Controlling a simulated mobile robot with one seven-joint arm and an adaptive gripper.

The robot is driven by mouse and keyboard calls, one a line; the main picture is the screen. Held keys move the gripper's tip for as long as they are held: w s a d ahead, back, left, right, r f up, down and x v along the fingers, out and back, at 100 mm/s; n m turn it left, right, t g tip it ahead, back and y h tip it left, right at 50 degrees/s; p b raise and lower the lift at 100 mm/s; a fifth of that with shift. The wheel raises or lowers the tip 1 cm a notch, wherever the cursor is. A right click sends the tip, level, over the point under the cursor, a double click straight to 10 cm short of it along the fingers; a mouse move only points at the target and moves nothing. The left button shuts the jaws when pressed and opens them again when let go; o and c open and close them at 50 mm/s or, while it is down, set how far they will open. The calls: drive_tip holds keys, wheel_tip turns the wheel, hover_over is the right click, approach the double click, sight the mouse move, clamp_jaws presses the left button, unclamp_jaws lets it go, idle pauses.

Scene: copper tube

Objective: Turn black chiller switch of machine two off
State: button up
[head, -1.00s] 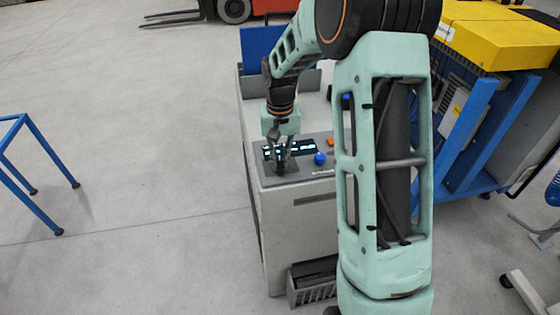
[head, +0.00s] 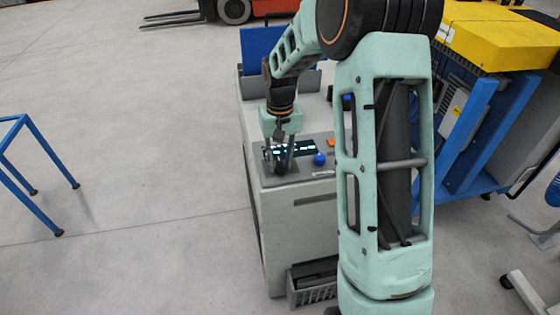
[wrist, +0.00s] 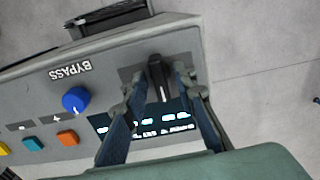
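The black chiller switch (wrist: 160,82) is a dark rotary handle on the grey control panel, in the wrist view. It appears lengthwise between my fingers, near their tips. My gripper (wrist: 161,80) is open, with one finger on each side of the handle. I cannot tell whether either finger touches it. In the head view my gripper (head: 279,164) points down at the left part of the panel on top of the pale grey machine (head: 305,245), and the switch is mostly hidden behind the fingers. No machine number is readable.
A blue knob (wrist: 75,99) labelled BYPASS sits beside the switch, with an orange button (wrist: 68,138) and a teal button (wrist: 33,143) farther left. A lit display (wrist: 168,118) lies under my fingers. A blue frame (head: 30,165) stands at left on open floor.

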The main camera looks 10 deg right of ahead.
sight(280, 162)
wheel_tip(280, 162, up, 12)
idle(0.7)
